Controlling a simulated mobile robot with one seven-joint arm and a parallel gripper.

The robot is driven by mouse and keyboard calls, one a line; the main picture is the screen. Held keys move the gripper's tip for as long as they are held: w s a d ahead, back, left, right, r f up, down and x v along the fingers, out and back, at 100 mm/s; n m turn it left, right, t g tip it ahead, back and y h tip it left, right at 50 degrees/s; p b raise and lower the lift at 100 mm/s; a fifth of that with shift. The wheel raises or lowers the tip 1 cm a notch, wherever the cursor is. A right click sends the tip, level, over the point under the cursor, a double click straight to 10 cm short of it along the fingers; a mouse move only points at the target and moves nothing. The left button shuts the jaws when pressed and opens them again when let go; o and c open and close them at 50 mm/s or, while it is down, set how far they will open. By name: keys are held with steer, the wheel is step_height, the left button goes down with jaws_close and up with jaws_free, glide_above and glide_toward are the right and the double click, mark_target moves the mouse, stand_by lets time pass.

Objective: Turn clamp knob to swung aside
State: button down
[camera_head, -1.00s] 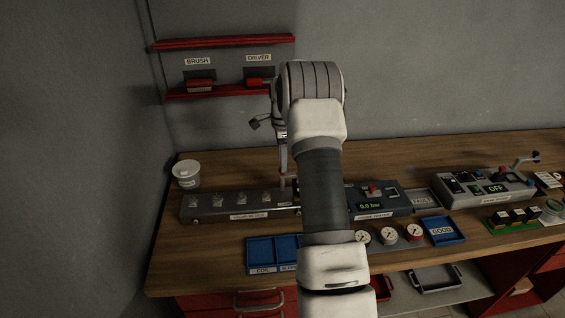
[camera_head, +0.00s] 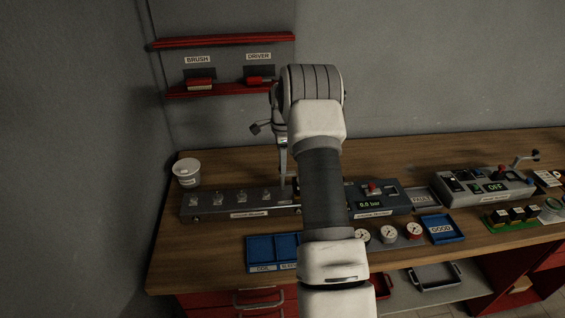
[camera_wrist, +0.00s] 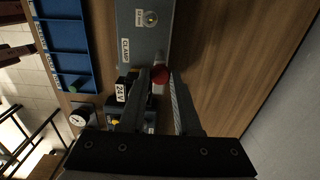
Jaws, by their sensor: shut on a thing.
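The clamp knob is a red round knob (camera_wrist: 160,74) beside the "CLAMP" label (camera_wrist: 125,50) on a grey housing (camera_wrist: 143,38) in the wrist view. My gripper (camera_wrist: 164,78) has its two fingertips on either side of this knob and is shut on it. In the head view my gripper (camera_head: 286,178) points down at the right part of the long grey fixture (camera_head: 230,203) at the back of the bench. My arm hides part of that fixture, and the clamp knob cannot be made out there.
A small block marked "24V" (camera_wrist: 121,91) sits close to my left finger in the wrist view. A grey tester showing "0.0 bar" (camera_head: 370,205), round gauges (camera_head: 388,234), blue trays (camera_head: 262,250) and a white cup (camera_head: 186,173) stand on the bench. The wall is behind.

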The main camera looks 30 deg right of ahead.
steer(key=shift+n, duration=0.3)
steer(key=n+b, duration=0.1)
steer(key=n, duration=0.2)
steer(key=shift+n+b, duration=0.4)
steer(key=n+b, duration=0.1)
steer(key=n, duration=0.8)
steer(key=shift+b, duration=0.3)
steer(key=shift+r+n, duration=0.1)
steer(key=shift+n, duration=2.2)
steer(key=c, duration=0.6)
jaws_free()
